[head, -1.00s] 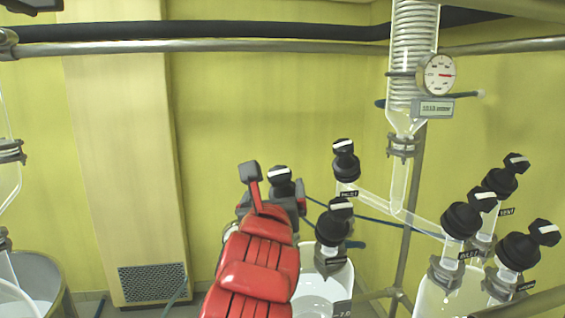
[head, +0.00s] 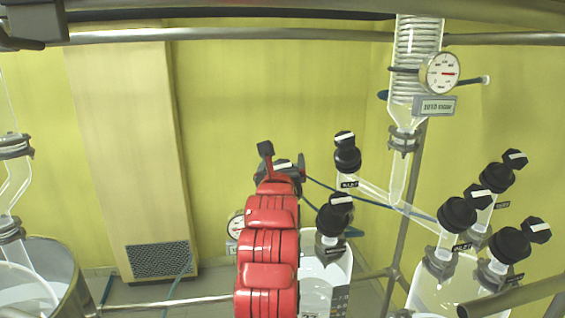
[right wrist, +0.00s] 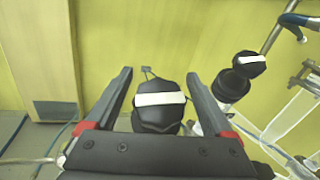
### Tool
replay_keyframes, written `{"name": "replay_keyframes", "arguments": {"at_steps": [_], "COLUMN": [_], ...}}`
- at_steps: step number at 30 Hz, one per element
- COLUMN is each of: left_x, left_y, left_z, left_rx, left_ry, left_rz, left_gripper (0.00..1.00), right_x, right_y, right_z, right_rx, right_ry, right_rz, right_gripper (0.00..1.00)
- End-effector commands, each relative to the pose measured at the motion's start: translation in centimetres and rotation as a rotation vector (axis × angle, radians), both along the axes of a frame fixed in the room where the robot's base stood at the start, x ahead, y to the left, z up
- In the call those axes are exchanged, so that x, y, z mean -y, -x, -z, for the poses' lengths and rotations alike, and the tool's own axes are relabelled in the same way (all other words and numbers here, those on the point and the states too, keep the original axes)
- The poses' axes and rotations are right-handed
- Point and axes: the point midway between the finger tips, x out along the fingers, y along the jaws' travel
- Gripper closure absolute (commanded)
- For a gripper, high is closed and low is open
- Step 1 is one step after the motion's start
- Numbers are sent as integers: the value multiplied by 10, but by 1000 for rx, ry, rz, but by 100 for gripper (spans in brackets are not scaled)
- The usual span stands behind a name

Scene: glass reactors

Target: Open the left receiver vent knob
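The left receiver vent knob (head: 282,164) is black with a white stripe on top. In the head view my right gripper (head: 279,172) is at it and hides most of it and its label. In the right wrist view the knob (right wrist: 159,107) sits between the two open fingers of the right gripper (right wrist: 162,92), with its white stripe lying nearly crosswise. A gap shows on each side, so the fingers do not touch it there. The left receiver (head: 340,268) is a white-looking glass vessel below, partly hidden by my red arm. My left gripper is not recognisable in view.
Two more black knobs stand close by on the right: an upper one (head: 346,155) on a glass tube and a lower one (head: 335,216). Further right is a group of several similar knobs (head: 458,215). A metal rail (head: 230,34) crosses above. Open space lies left of my arm.

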Motion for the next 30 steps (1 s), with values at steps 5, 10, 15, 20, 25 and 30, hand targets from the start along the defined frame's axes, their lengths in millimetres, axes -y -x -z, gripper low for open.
{"name": "replay_keyframes", "arguments": {"at_steps": [5,10,15,20,25,30], "left_x": [0,0,0,0,0,0], "left_y": [0,0,0,0,0,0], "left_z": [0,0,0,1,2,2], "left_rx": [0,0,0,0,0,0], "left_ry": [0,0,0,0,0,0], "left_rz": [0,0,0,0,0,0], "left_gripper": [50,50,50,50,50,50], "right_x": [0,0,0,0,0,-2], "right_y": [0,0,0,0,0,0], "right_z": [0,0,0,0,0,-1], "right_rx": [0,0,0,-3,-13,-31], "right_ry": [0,0,1,9,40,97], "right_rz": [0,0,-1,-17,-74,-175], "right_gripper": [48,78,94,94,94,94]}}
